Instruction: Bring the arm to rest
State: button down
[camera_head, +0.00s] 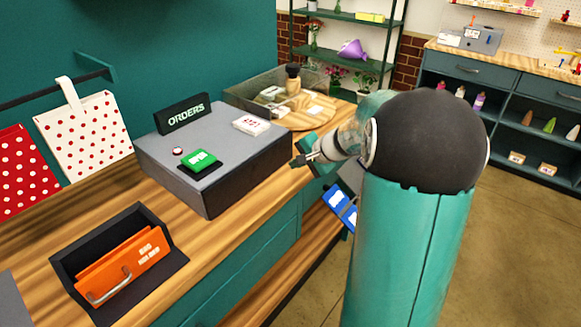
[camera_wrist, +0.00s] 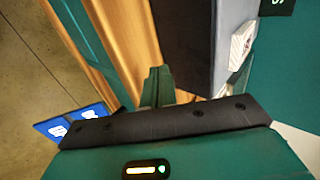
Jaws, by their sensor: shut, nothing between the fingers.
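My gripper (camera_head: 304,160) shows in the head view at the right end of the grey orders box, over the counter's front edge. It is shut and holds nothing. In the wrist view the closed fingers (camera_wrist: 157,86) stand in front of the wooden counter edge, beside the box's dark side. My arm is bent, with its dark round joint and teal link filling the right middle of the head view. The arm hides part of the counter front and floor.
The grey orders box (camera_head: 228,175) stands on the wooden counter (camera_head: 50,228) with a green card and a white block on top. A black holder (camera_head: 66,267) with an orange folder (camera_head: 127,262) sits at front left. Blue cards (camera_head: 341,206) show below the counter edge. Open floor (camera_head: 520,250) lies right.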

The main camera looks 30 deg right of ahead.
jog(key=v, duration=0.5)
jog(key=s+a+r+n+g, duration=0.1)
jog(key=s+a+r+n, duration=0.25)
jog(key=a, duration=0.55)
jog(key=s+a+r+n+g, duration=0.25)
jog(key=s+a, duration=0.25)
jog(key=a, duration=0.3)
jog(key=s+a+n+h, duration=0.3)
jog(key=s+a+n, duration=0.5)
jog(key=s, duration=0.5)
jog(key=shift+s+a, duration=0.25)
jog(key=shift+s, duration=0.15)
